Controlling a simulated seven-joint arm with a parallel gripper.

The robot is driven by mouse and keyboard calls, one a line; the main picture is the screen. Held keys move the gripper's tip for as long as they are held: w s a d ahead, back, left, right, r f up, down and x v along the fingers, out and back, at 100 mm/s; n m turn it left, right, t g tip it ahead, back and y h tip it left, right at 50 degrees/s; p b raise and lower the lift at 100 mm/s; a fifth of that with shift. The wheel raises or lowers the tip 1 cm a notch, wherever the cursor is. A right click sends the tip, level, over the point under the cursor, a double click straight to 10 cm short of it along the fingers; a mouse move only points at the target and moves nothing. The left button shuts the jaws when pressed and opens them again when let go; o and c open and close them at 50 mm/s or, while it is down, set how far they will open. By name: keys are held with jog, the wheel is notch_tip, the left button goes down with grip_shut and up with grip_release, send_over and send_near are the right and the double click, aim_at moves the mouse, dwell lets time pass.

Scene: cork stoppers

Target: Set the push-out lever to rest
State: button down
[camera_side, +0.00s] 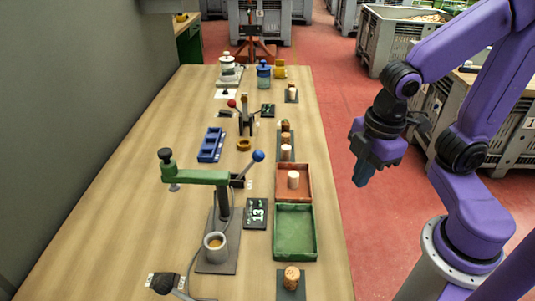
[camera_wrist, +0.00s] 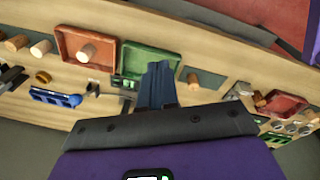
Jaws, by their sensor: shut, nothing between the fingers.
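My gripper (camera_side: 362,174) hangs in the air right of the table, over the red floor, with fingers together and empty. In the wrist view the shut fingers (camera_wrist: 160,82) point toward the table's trays, touching nothing that I can see. A green press (camera_side: 203,177) stands at the table's middle, with a blue-ball lever (camera_side: 257,156) tilted up to the right. Farther back, a small dark device (camera_side: 246,116) has a red-ball lever (camera_side: 232,103). I cannot tell which one is the push-out lever.
A red tray (camera_side: 308,193) with one cork and an empty green tray (camera_side: 295,232) lie along the right edge. A cork (camera_side: 291,277) stands on a dark pad in front. A metal cup (camera_side: 214,245) sits under the press. A blue holder (camera_side: 211,145) lies left.

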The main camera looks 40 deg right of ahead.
jog(key=w+a+n+t, duration=0.1)
jog(key=w+n, duration=0.1)
jog(key=w, duration=0.6)
jog(key=w+a+r+n+t, duration=0.1)
jog(key=w+n, duration=0.2)
jog(key=w, duration=0.6)
jog(key=shift+a+r+t+h, duration=0.25)
jog(key=shift+a+t+h, duration=0.05)
jog(key=shift+t, duration=0.1)
jog(key=shift+f, duration=0.1)
jog(key=w+f, duration=0.7)
jog(key=f, duration=0.2)
jog(key=shift+w+f, duration=0.2)
jog(key=shift+r, duration=0.1)
jog(key=shift+w+a+r+n, duration=0.15)
jog(key=shift+w+a+n, duration=0.1)
jog(key=shift+n, duration=0.05)
